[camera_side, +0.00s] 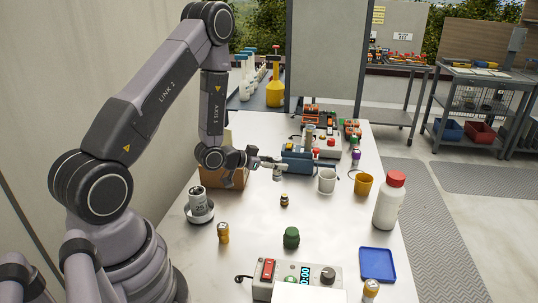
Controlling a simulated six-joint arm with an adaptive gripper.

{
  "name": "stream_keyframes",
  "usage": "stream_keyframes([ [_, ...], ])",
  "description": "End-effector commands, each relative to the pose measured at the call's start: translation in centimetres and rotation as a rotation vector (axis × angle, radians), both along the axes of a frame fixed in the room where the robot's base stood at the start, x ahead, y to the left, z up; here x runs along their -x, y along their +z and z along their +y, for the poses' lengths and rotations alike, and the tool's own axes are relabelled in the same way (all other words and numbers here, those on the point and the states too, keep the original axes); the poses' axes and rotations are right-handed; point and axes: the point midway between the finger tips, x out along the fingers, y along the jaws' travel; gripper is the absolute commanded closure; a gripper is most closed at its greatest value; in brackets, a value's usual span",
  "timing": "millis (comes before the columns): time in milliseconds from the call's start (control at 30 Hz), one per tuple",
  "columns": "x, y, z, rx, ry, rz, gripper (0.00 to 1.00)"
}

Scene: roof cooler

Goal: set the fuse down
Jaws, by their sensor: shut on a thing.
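My gripper (272,162) is stretched out to the right over the white table, level and above its surface. It is shut on the fuse (277,173), a small pale grey piece that hangs at the fingertips. The fuse is small in this view, and the fingers hide part of it. It appears clear of the table, in front of the blue device and to the left of the white cup.
A small dark jar (284,200) stands below the gripper. A white cup (327,180), yellow cup (363,184) and red-capped bottle (390,200) stand right. A blue device (298,158) is behind, a cardboard box (228,175) left. The white table (330,220) has free room mid-front.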

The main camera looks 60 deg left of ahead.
Motion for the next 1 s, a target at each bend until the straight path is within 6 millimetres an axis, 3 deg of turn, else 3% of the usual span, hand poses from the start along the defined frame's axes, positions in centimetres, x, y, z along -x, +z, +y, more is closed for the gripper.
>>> stream_keyframes([
  [200,1.5,0.2,-8.1,-0.001,-0.282,0.003,1.00],
  [400,2.9,0.3,-12.6,0.001,-0.453,-0.002,1.00],
  [567,0.9,-0.6,-13.5,-0.001,-0.482,-0.007,1.00],
  [833,-6.2,-3.8,-14.1,0.000,-0.478,-0.006,1.00],
  [1000,-8.7,-7.3,-14.3,0.003,-0.475,-0.003,1.00],
])
